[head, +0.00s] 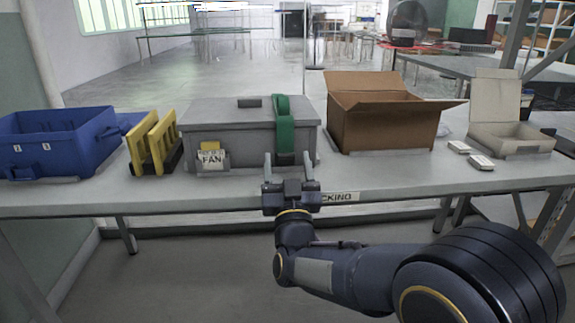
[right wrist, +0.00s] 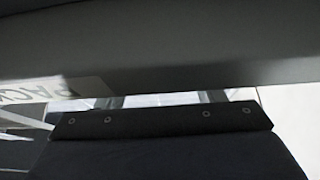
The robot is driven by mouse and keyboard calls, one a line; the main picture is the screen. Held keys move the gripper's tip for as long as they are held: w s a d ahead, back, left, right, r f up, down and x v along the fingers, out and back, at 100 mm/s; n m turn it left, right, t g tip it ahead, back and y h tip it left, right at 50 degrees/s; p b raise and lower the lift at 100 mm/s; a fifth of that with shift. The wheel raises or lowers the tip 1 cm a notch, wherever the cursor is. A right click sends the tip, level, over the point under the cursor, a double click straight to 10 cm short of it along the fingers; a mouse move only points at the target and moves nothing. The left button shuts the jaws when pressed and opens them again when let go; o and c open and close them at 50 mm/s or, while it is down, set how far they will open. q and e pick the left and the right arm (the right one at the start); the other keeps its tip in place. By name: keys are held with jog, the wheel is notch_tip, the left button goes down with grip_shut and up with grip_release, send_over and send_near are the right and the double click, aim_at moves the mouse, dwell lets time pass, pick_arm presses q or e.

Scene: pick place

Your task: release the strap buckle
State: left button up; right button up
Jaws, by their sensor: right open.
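A green strap (head: 284,122) runs over the lid and down the front of a closed grey box (head: 235,117) on the table. The buckle cannot be told apart; a small grey part shows at the strap's lower end, partly behind my gripper. My right gripper (head: 288,168) is open and empty, its two fingers pointing at the box front on either side of the strap's lower end. Whether they touch anything cannot be told. In the right wrist view the gripper (right wrist: 167,99) is seen beneath a dark grey edge, and no strap shows. My left gripper is not in view.
On the table (head: 395,180) stand a blue bin (head: 58,145), a yellow rack (head: 152,145), an open cardboard box (head: 385,125) and an open pale box (head: 510,140). Two small white boxes (head: 480,162) lie nearby.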

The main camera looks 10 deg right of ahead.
pick_arm(q)
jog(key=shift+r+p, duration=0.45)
jog(key=shift+p, duration=0.05)
pick_arm(e)
jog(key=v, duration=0.8)
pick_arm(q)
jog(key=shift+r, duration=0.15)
pick_arm(e)
jog(key=shift+w+r, duration=0.1)
jog(key=shift+w, duration=0.05)
